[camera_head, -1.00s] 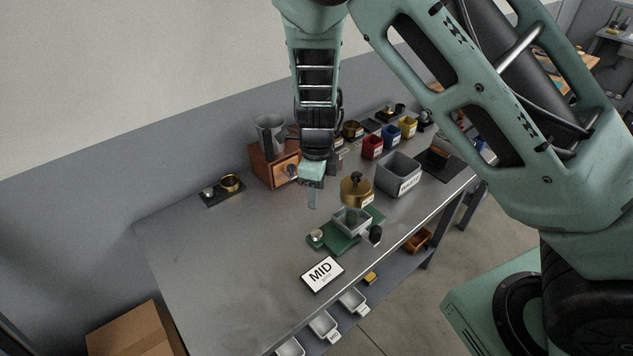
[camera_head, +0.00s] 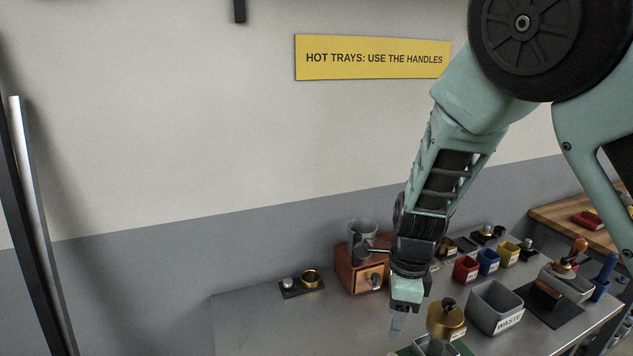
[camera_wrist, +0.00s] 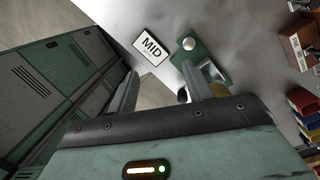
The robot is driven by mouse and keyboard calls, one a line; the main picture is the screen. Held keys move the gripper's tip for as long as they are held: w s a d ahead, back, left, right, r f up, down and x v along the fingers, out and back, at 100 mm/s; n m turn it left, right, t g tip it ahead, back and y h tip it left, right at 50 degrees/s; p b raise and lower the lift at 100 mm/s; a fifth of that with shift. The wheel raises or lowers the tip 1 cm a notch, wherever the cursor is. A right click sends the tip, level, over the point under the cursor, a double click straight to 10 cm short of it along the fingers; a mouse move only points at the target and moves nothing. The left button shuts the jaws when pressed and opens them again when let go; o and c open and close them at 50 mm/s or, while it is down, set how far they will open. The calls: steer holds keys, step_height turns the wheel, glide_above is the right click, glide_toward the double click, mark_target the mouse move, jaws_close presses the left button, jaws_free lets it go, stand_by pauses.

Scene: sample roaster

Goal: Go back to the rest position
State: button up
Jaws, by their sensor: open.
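My gripper (camera_head: 398,322) hangs at the end of my arm above the metal table, pointing down, with the brass-coloured pot (camera_head: 446,320) just to its right in the head view. In the wrist view its two fingers (camera_wrist: 162,92) are spread apart with nothing between them. Beyond the fingers lie the white MID card (camera_wrist: 151,46) and the green scale-like base (camera_wrist: 196,58) with a round silver knob. The right finger overlaps the view of the green base; I cannot tell any contact.
The wooden grinder box (camera_head: 362,272) stands behind my gripper. The grey WASTE bin (camera_head: 495,308) is to the right, with red (camera_head: 466,268), blue (camera_head: 488,261) and yellow (camera_head: 508,254) cups behind it. The table (camera_head: 262,325) is bare at left front.

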steer(key=s+a+r+n+b, duration=0.1)
steer(key=s+r+n, duration=0.3)
steer(key=s+n, duration=0.7)
steer(key=s+a+r+n+b, duration=0.2)
steer(key=s+n, duration=0.9)
steer(key=n, duration=0.6)
step_height(320, 180, up, 2)
steer(key=shift+s+n+t+b, duration=0.25)
steer(key=shift+n+t+b, duration=0.15)
steer(key=shift+b, duration=0.05)
steer(key=shift+a, duration=0.1)
